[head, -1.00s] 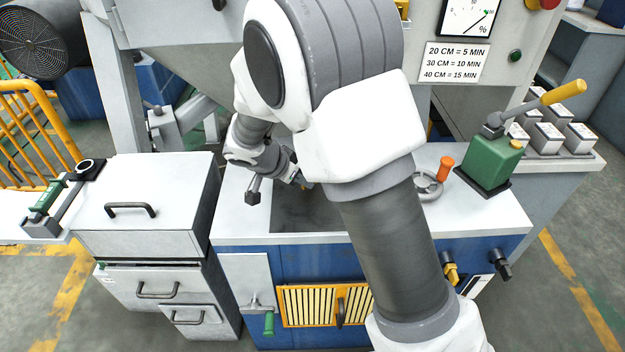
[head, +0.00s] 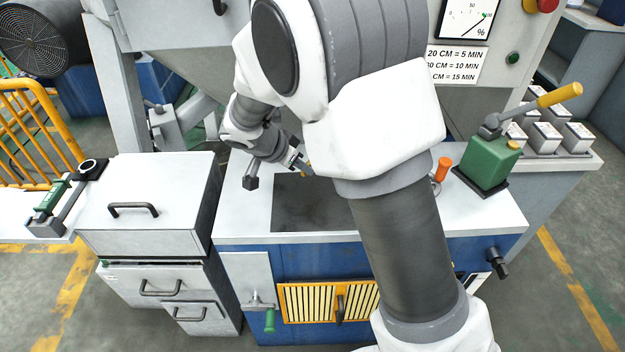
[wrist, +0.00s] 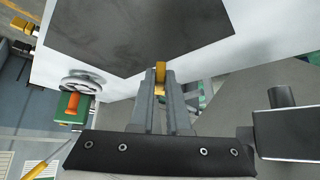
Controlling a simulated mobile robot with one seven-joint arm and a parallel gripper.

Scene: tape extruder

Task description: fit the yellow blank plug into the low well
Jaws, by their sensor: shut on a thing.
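My gripper (wrist: 160,78) is shut on a small yellow piece, the yellow blank plug (wrist: 160,72), which shows between the fingertips in the wrist view. In the head view my gripper (head: 304,167) is above the back of the white worktop, behind the dark rectangular plate (head: 300,215). Only a speck of yellow shows at its tip there, partly covered by my arm. I cannot make out the low well in either view.
A green pump with a yellow lever (head: 487,160) and an orange knob (head: 444,163) stand on the worktop's right. A black-headed post (head: 251,175) rises at its left. A grey cabinet (head: 150,205) stands further left. The dark plate's visible surface is clear.

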